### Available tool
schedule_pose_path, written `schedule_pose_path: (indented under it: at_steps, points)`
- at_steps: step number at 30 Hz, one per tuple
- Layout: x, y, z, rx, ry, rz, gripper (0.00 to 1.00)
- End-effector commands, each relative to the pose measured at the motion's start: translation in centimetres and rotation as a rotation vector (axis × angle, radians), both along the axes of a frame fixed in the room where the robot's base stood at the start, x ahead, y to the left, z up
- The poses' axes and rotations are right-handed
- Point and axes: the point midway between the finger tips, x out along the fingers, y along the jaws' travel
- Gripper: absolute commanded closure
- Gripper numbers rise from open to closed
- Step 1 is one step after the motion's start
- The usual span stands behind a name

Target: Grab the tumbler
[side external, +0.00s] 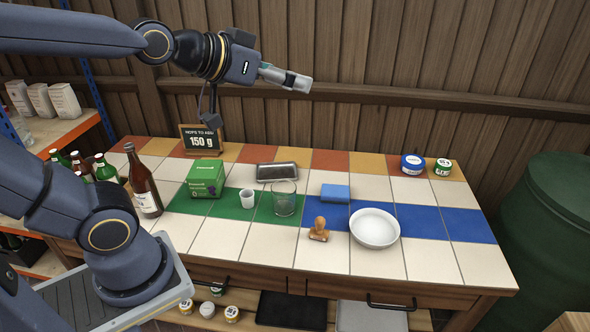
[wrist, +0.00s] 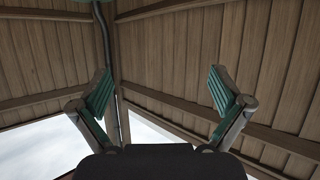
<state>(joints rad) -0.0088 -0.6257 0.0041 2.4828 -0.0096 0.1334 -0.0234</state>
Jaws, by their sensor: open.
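A clear glass tumbler (side external: 285,198) stands upright on the green tiles near the middle of the tiled table. A small white cup (side external: 247,198) stands close to its left. My gripper (side external: 298,82) is high above the table, pointing to the right and well apart from the tumbler. In the wrist view my gripper (wrist: 162,98) shows two spread green-padded fingers with nothing between them. The tumbler is not in the wrist view, which faces wooden walls and roof beams.
A green box (side external: 205,178), dark tray (side external: 277,172), blue block (side external: 335,193), wooden stamp (side external: 319,230) and white bowl (side external: 374,228) surround the tumbler. A brown bottle (side external: 144,182) stands left. A sign (side external: 201,139) stands behind. The front white tiles are mostly clear.

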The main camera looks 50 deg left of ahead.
Motion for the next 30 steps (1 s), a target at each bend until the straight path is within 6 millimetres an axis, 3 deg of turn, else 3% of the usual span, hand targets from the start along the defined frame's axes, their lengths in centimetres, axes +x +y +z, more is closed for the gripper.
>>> schedule_pose_path:
  at_steps: [3, 7, 11, 14, 20, 27, 30]
  points:
    - [5.5, 1.4, 0.8, -0.009, -0.174, 0.041, 0.0]
    - [10.6, 3.7, -0.2, -0.008, -0.338, 0.096, 0.0]
    - [13.7, 6.3, -3.8, 0.007, -0.445, 0.151, 0.0]
    - [14.9, 8.3, -7.8, 0.025, -0.492, 0.19, 0.0]
    - [14.1, 11.7, -18.4, 0.061, -0.491, 0.259, 0.0]
    - [8.6, 14.0, -32.9, 0.072, -0.281, 0.33, 0.0]
    - [6.2, 14.2, -37.2, 0.064, -0.18, 0.35, 0.0]
